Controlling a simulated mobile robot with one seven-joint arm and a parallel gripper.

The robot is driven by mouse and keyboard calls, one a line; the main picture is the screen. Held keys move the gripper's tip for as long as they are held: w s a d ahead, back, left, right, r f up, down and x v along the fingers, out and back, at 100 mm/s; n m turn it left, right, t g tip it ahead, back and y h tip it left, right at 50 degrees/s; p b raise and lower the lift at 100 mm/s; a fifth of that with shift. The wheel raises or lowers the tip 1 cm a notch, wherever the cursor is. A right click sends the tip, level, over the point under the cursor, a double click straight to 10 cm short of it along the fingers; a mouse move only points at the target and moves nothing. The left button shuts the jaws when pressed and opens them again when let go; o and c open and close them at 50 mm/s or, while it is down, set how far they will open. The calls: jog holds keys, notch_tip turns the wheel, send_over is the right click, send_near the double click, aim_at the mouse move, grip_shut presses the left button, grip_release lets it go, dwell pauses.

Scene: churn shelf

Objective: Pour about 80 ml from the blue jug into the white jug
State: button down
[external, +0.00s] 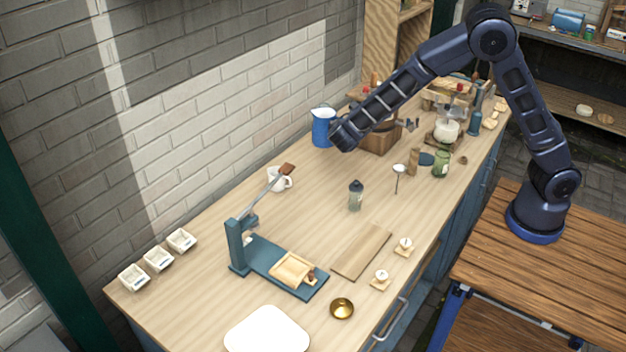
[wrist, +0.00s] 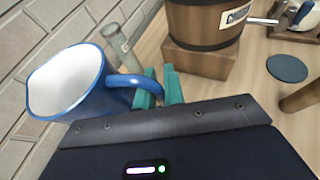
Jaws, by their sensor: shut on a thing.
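The blue jug (external: 323,128) with a white inside looks upright near the wall at the back of the bench; I cannot tell if its base touches the bench. In the wrist view the blue jug (wrist: 75,88) is at the left, its mouth toward the camera and no liquid distinguishable inside. My gripper (wrist: 160,87) has its teal fingers shut on the jug's handle; in the external view the wrist hides them. A white jug (external: 280,181) stands on the bench by the wall, left of and nearer than the blue jug, apart from it.
A lever press (external: 240,245) has its raised arm ending close to the white jug. A dark-topped bottle (external: 355,196) stands mid-bench. In the wrist view, a wooden tub (wrist: 205,25) on a block and a clear glass tube (wrist: 118,43) are close to my fingers.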

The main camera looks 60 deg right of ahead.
jog(key=w+f+n+t, duration=0.1)
jog(key=w+f, duration=0.1)
jog(key=w+f+n+y, duration=0.1)
jog(key=w+f, duration=0.1)
jog(key=w+f+n+t, duration=0.1)
jog(key=w+f, duration=0.1)
jog(key=shift+w+a+f+t+y, duration=0.2)
jog(key=shift+a+t+y, duration=0.1)
jog(key=shift+y, duration=0.1)
jog(key=shift+w+a+f+n+t+y, duration=0.1)
jog(key=shift+w+f+n+t+y, duration=0.2)
jog(key=shift+w, duration=0.25)
jog(key=shift+w+a+f+n+t+y, duration=0.1)
jog(key=shift+w+f+n+t+y, duration=0.1)
jog(key=shift+w+f, duration=0.25)
jog(key=shift+w+a+f+n+t+y, duration=0.1)
jog(key=shift+w+f+n+t+y, duration=0.2)
jog(key=shift+w, duration=0.3)
jog(key=shift+w+a+f+n+t+y, duration=0.1)
jog(key=shift+w+f+n+t+y, duration=0.1)
jog(key=shift+w+n+y, duration=0.3)
jog(key=shift+w+a, duration=0.15)
jog(key=shift+w, duration=0.45)
